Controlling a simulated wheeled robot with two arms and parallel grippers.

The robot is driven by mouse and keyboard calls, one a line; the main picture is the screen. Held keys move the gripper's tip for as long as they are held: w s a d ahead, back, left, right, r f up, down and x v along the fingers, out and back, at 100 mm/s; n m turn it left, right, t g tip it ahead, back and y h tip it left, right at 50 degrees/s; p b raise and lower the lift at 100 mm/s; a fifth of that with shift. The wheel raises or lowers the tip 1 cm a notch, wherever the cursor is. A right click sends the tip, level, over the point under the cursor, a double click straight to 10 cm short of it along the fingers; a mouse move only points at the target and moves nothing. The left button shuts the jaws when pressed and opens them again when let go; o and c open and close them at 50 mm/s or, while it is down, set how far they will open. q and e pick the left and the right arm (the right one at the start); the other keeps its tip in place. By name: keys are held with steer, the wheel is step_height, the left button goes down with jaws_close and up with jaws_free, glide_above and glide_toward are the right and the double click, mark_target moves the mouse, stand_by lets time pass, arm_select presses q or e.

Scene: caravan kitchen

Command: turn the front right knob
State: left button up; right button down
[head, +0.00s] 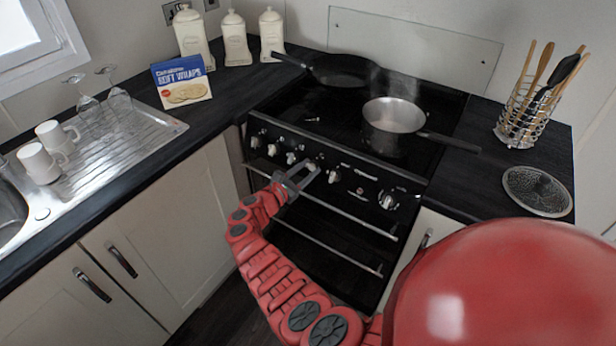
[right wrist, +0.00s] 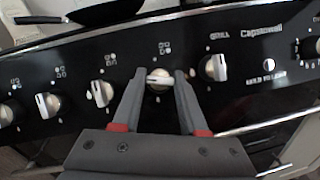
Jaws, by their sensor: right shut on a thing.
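The black cooker front (head: 360,184) carries a row of silver-white knobs. My right gripper (head: 311,170) reaches this panel from below in the head view. In the right wrist view its two grey fingers (right wrist: 158,80) are shut on a knob (right wrist: 159,81), the fourth from the left, with one finger on each side. This knob's pale bar lies roughly level, while the neighbouring knobs' bars stand closer to upright. The small mark above it is too small to read surely. My left gripper is not in view.
The grill knob (right wrist: 215,67) sits just right of the held one, and another knob (right wrist: 103,93) just left. A saucepan (head: 392,124) and a black frying pan (head: 343,70) stand on the hob. Oven handles (head: 330,211) run below the panel.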

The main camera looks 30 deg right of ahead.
steer(key=m+g+b, duration=0.2)
steer(key=m+b, duration=0.2)
steer(key=m+g+y+b, duration=0.1)
steer(key=m+b, duration=0.3)
steer(key=m+g+y+b, duration=0.1)
steer(key=m+g+b, duration=0.1)
steer(key=m+b, duration=0.3)
steer(key=shift+w+f+g, duration=0.1)
steer(key=shift+w+g, duration=0.05)
steer(key=shift+g, duration=0.15)
steer(key=shift+r+m+y+b, duration=0.2)
steer(key=shift+m+y+b, duration=0.6)
steer(key=shift+m+b, duration=0.6)
steer(key=shift+m+g, duration=0.3)
steer(key=shift+m, duration=0.2)
steer(key=shift+c, duration=2.3)
jaws_free()
steer(key=shift+r, duration=0.15)
